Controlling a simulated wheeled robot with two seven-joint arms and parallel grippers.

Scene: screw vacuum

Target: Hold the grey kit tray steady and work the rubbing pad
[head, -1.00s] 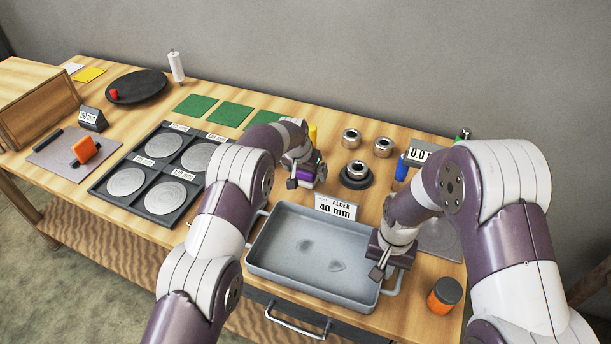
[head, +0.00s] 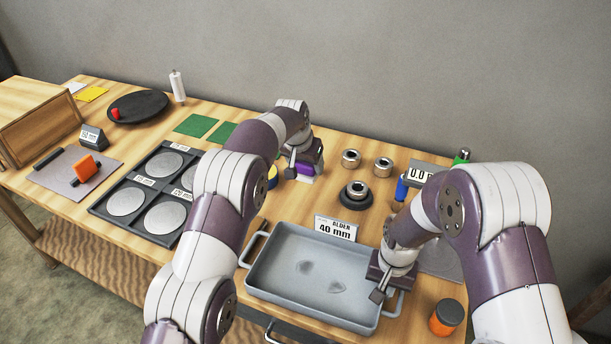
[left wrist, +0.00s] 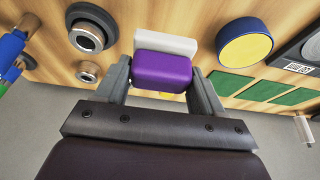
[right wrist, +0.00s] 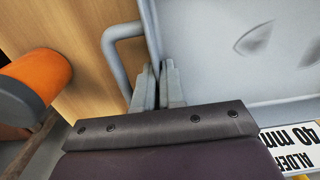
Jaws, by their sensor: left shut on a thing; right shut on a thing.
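The rubbing pad, a purple block with a pale underside (head: 304,172), is between the fingers of my left gripper (left wrist: 160,72). It also shows in the left wrist view (left wrist: 162,72). The gripper is shut on it over the back of the bench, behind the tray and left of the metal rings; I cannot tell whether the pad touches the wood. The grey kit tray (head: 280,285) lies at the bench front, with two dark marks on its floor. My right gripper (right wrist: 157,88) is shut on the tray's right wall, beside a handle; its fingertips are partly hidden in the head view.
The "ALDER 40 mm" sign (head: 337,228) stands behind the tray. Metal rings (head: 351,158) stand behind it. A round yellow-topped blue piece (left wrist: 245,43) is near the pad. An orange jar (head: 446,318) stands right of the tray. A dark sectioned tray (head: 112,190) lies left.

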